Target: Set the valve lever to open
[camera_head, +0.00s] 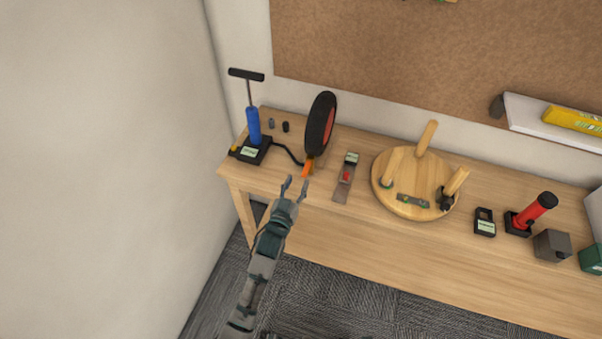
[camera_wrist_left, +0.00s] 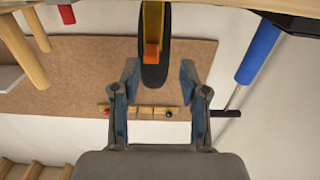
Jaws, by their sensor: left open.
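A black wheel with a red hub (camera_head: 320,124) stands upright near the back left of the workbench. A small orange lever (camera_head: 307,168) sits at its lower front, and I take it for the valve lever. My left gripper (camera_head: 295,186) is open and empty, just in front of and below the orange lever, apart from it. In the left wrist view the orange lever (camera_wrist_left: 152,53) shows ahead, between and beyond the spread fingers (camera_wrist_left: 157,82), with the dark tyre (camera_wrist_left: 155,76) behind it. My right gripper is not in view.
A blue hand pump (camera_head: 253,126) stands left of the wheel, its black hose running toward it. A red-marked tool (camera_head: 347,175) and a round wooden stool (camera_head: 410,208) lie to the right. The wooden bench (camera_head: 330,222) is bare along its front edge.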

